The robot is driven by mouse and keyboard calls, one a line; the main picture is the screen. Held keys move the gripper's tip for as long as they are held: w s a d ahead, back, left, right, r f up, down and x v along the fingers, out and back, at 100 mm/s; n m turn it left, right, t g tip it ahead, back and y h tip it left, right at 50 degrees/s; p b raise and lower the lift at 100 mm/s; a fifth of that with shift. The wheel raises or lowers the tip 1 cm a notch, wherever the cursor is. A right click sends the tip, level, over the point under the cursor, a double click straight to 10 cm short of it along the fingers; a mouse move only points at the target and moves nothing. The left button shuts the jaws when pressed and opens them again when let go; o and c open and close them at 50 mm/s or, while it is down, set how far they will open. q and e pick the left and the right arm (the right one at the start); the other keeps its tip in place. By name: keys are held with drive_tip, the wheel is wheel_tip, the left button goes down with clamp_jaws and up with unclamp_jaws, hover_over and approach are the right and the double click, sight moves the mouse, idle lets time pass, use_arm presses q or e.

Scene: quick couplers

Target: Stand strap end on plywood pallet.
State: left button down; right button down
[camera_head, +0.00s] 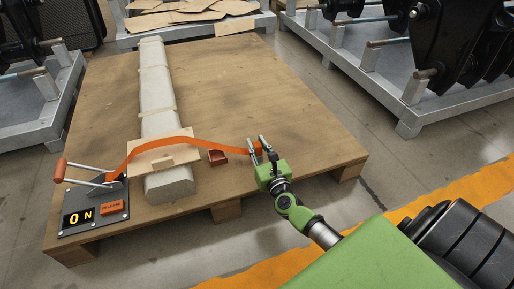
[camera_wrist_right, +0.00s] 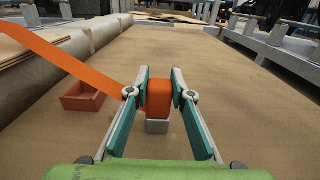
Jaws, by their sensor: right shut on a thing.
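The orange strap (camera_head: 190,139) runs from the ratchet (camera_head: 103,182) at the left, over a light wooden board on the long grey beam, to my right gripper. My right gripper (camera_head: 258,146) is shut on the strap end, low over the plywood pallet (camera_head: 300,130). In the right wrist view the strap end (camera_wrist_right: 159,95) is an orange block with a small grey piece below it, between the fingertips. Whether it touches the pallet I cannot tell. A small red open tray (camera_head: 218,157) lies on the pallet between beam and gripper. My left gripper is not in view.
The beam (camera_head: 153,85) lies along the pallet's left part. A panel (camera_head: 95,212) with a display reading "0 N" and an orange button sits at the front left corner. Metal racks (camera_head: 400,110) stand beyond the pallet. The pallet's right part is clear.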

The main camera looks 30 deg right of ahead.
drive_tip(key=shift+f, duration=0.1)
drive_tip(key=c, duration=1.8)
unclamp_jaws()
